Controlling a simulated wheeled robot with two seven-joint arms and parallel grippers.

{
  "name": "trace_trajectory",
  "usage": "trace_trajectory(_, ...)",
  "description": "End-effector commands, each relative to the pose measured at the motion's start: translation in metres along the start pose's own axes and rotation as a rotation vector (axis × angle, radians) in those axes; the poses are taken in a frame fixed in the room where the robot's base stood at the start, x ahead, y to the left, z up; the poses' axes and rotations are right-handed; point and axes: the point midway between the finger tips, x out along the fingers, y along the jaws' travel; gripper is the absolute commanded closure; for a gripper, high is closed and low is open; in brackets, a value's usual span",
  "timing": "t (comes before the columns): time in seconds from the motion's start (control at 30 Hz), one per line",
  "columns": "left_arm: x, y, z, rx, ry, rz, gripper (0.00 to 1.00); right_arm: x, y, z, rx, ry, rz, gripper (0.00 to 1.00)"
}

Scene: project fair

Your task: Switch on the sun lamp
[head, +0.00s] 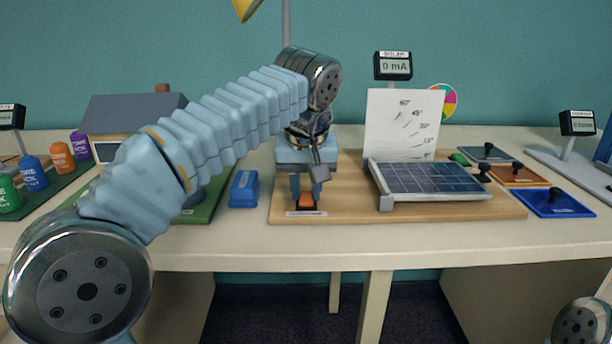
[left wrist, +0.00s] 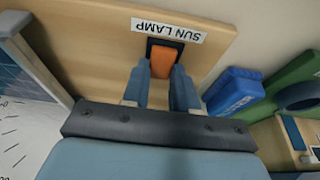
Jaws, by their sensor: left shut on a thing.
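The sun lamp switch is an orange rocker (head: 306,199) in a black frame near the front left of a wooden board (head: 430,209). In the left wrist view the orange rocker (left wrist: 164,64) sits beside a white "SUN LAMP" label (left wrist: 169,31). My left gripper (head: 306,188) points down at it, its blue fingers (left wrist: 161,80) on both sides of the rocker, shut on it. The yellow lamp head (head: 245,8) is cut off at the top of the head view, on a thin pole (head: 287,22). My right gripper is not in view.
A solar panel (head: 432,181) stands on the board's right, before a white angle card (head: 402,125). The meter (head: 394,66) behind reads 0 mA. A blue box (head: 244,188) is left of the board. Coloured plates, including a blue one (head: 553,203), lie at right.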

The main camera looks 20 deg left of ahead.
Motion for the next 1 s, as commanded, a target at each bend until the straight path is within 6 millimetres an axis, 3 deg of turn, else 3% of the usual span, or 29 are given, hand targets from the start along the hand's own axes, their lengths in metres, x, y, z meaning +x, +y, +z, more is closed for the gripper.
trace_trajectory(0.03,-0.008,-0.001,-0.004,-0.001,-0.037,-0.004,1.00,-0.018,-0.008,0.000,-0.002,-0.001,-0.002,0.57)
trace_trajectory(0.13,-0.005,0.000,-0.007,-0.003,-0.127,-0.005,1.00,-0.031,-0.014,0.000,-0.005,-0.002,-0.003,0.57)
trace_trajectory(0.2,0.003,0.000,-0.006,-0.003,-0.181,-0.004,1.00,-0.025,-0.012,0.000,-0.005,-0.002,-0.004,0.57)
trace_trajectory(0.6,0.002,0.000,-0.006,0.000,-0.221,0.000,1.00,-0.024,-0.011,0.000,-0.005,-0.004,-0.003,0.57)
trace_trajectory(0.63,0.002,0.000,-0.006,0.000,-0.221,0.000,0.69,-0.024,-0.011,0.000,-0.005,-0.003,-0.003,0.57)
trace_trajectory(0.77,0.002,0.000,-0.006,0.000,-0.221,0.000,0.49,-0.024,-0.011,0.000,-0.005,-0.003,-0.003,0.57)
trace_trajectory(1.0,0.002,0.000,-0.006,0.000,-0.220,0.000,0.47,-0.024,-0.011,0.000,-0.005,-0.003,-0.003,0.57)
